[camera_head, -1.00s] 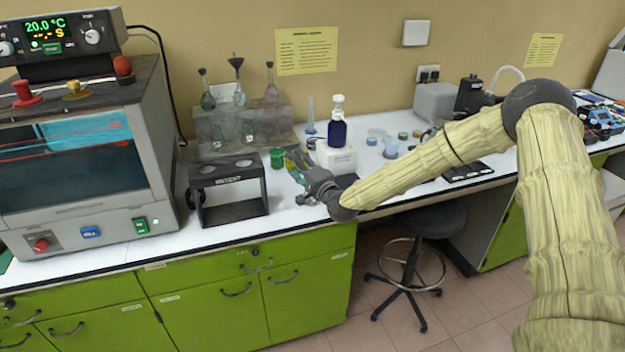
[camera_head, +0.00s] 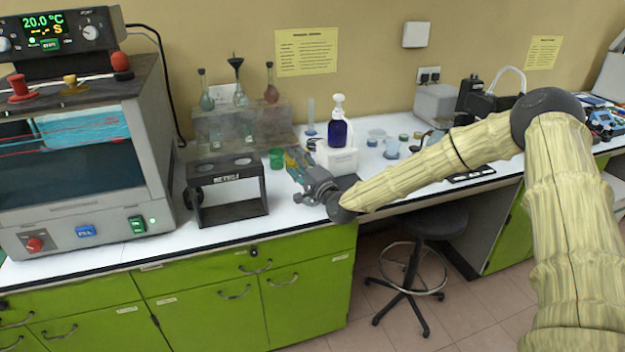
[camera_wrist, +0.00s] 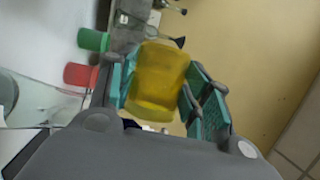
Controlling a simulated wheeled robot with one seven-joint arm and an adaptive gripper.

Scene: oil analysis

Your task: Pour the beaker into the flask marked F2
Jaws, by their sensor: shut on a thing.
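My gripper (camera_head: 296,164) is over the bench, just right of a green cup, with its teal fingers pointing away toward the wall. In the wrist view my gripper (camera_wrist: 165,95) is shut on a beaker of yellow liquid (camera_wrist: 156,82), held between its two finger pads. The beaker is mostly hidden by the fingers in the head view. Three flasks stand on a grey stepped stand at the back: a left flask (camera_head: 207,97), a middle flask with a dark funnel (camera_head: 238,92) and a right reddish flask (camera_head: 271,93). I cannot read which is marked F2.
The green cup (camera_head: 276,158) stands left of the fingers, with a dark rack (camera_head: 238,208) in front. A blue pump bottle (camera_head: 338,130) on a white box (camera_head: 337,158) stands close right. A red cup (camera_wrist: 80,75) shows in the wrist view. A large oven (camera_head: 75,175) fills the left.

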